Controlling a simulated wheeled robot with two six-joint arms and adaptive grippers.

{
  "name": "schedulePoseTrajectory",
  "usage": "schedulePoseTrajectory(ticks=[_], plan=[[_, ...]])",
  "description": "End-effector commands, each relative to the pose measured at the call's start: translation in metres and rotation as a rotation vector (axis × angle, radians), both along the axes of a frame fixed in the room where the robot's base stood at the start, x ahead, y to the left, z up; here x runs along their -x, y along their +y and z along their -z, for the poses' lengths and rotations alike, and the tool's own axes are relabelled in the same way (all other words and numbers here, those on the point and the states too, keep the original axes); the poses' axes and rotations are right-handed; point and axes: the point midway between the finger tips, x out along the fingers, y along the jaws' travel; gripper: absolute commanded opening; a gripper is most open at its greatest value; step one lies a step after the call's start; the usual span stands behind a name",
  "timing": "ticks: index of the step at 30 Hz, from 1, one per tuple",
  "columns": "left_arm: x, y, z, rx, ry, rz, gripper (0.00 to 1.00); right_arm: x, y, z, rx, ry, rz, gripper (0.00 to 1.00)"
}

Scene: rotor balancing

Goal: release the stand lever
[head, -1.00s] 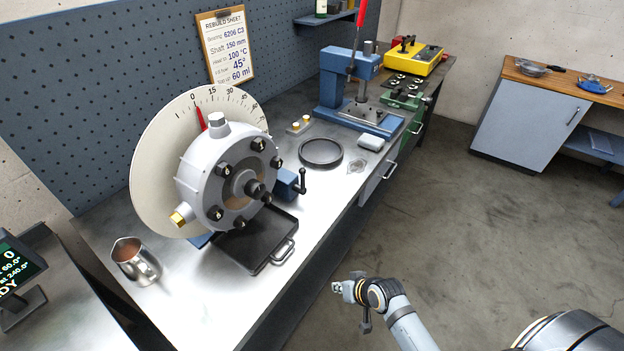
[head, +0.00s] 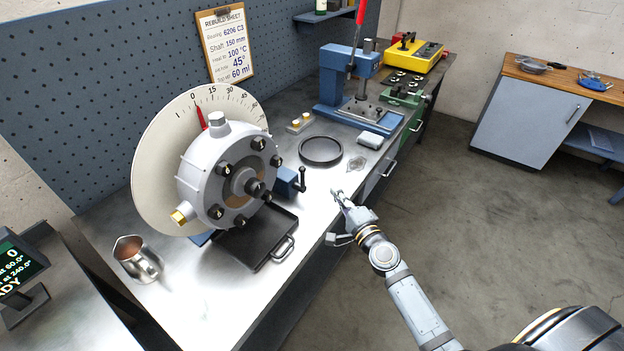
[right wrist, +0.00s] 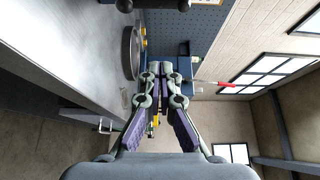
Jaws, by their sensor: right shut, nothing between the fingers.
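The stand lever (head: 302,180) is a black handle on a small blue block (head: 286,183), at the right side of the grey round housing (head: 222,180) on its stand. The lever stands roughly upright. My right gripper (head: 337,194) is shut and empty, in front of the bench edge, to the right of the lever and apart from it. In the right wrist view its fingers (right wrist: 160,68) meet with nothing between them. A dark part at the top edge of that view is cut off and hard to identify. My left gripper is not in view.
A black tray (head: 243,250) lies under the housing. A metal jug (head: 137,262) stands at the left. A dark ring (head: 320,150) lies behind the lever, also in the wrist view (right wrist: 131,52). A blue press (head: 340,84) stands farther back.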

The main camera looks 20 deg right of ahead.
Motion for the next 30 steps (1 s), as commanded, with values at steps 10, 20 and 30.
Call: schedulePoseTrajectory(ticks=[10,20,30], plan=[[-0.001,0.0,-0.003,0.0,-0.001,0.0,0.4,-0.012,0.002,-0.002,0.003,-0.002,-0.001,0.0],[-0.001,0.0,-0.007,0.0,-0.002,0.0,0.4,-0.081,0.012,-0.002,0.003,-0.003,-0.004,0.0],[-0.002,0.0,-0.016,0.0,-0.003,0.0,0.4,-0.084,0.044,-0.001,0.002,0.001,-0.005,0.0]])
